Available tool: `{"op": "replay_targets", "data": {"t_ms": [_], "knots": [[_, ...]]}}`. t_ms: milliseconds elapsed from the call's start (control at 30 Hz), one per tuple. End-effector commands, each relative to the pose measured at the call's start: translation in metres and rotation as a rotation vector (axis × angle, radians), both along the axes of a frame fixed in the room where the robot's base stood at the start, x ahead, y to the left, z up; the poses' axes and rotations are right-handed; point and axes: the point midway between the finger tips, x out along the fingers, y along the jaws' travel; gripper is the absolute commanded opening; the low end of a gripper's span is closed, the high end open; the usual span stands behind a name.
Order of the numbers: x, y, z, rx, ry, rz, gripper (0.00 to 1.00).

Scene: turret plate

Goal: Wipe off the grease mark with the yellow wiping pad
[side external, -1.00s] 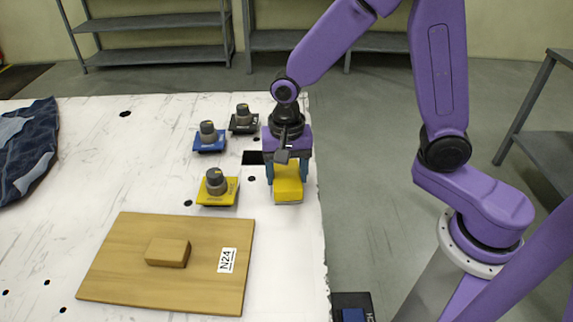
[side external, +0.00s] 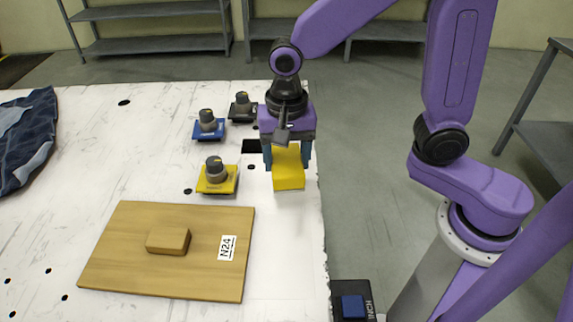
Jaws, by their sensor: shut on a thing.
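My gripper (side external: 288,158) is near the right edge of the white plate, fingers pointing down. It is shut on the yellow wiping pad (side external: 289,178), a yellow block with a pale lower edge. The pad appears to be just above the plate surface, though the gap is hard to judge. I cannot make out a clear grease mark; the plate shows only faint grey streaks, and the area under the pad and gripper is hidden.
Yellow (side external: 217,178), blue (side external: 208,126) and black (side external: 242,108) knobbed blocks stand left of the gripper. A wooden board (side external: 120,245) labelled N24 bears a small wooden block (side external: 168,241). Blue cloth (side external: 25,140) lies far left. A blue-buttoned box (side external: 353,307) is beyond the plate's right edge.

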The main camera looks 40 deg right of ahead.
Motion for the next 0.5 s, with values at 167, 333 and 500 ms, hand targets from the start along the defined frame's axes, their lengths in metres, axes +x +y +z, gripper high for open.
{"op": "replay_targets", "data": {"t_ms": [167, 333, 500], "knots": [[0.001, 0.0, 0.017, 0.002, -0.003, -0.001, 0.26], [0.0, 0.0, 0.029, 0.002, -0.003, 0.001, 0.26], [0.0, 0.0, 0.031, 0.001, -0.001, 0.001, 0.26]]}}
